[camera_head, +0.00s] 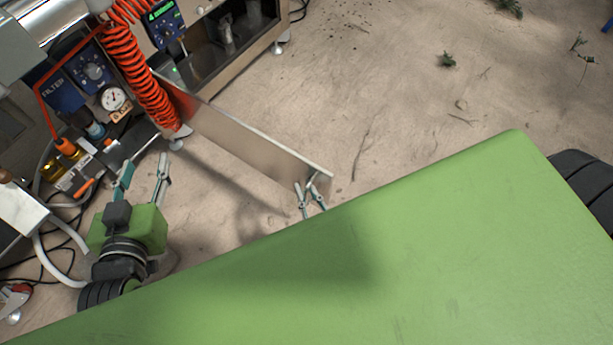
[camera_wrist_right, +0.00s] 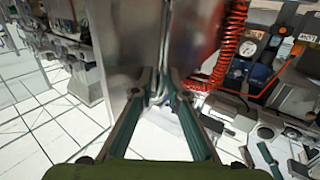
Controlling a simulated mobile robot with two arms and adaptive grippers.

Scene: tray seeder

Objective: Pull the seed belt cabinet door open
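The seed belt cabinet door (camera_head: 245,140) is a flat metal panel. In the head view it stands swung out from the machine, its free end towards the lower right. In the right wrist view the door (camera_wrist_right: 125,45) rises close in front of the gripper. My right gripper (camera_head: 309,187) is at the door's free end, with its fingers partly closed around a narrow part of the door's edge or handle; the exact contact is small. It also shows in the wrist view (camera_wrist_right: 161,78). My left gripper (camera_head: 143,172) is open and empty, left of the door and apart from it.
An orange coiled hose (camera_head: 145,75) hangs near the door's hinge end. A pressure gauge (camera_head: 113,98) and filter fittings are at the left, with cables on the floor below. The open cabinet (camera_head: 225,55) is behind the door. The floor (camera_head: 400,95) to the right is largely clear.

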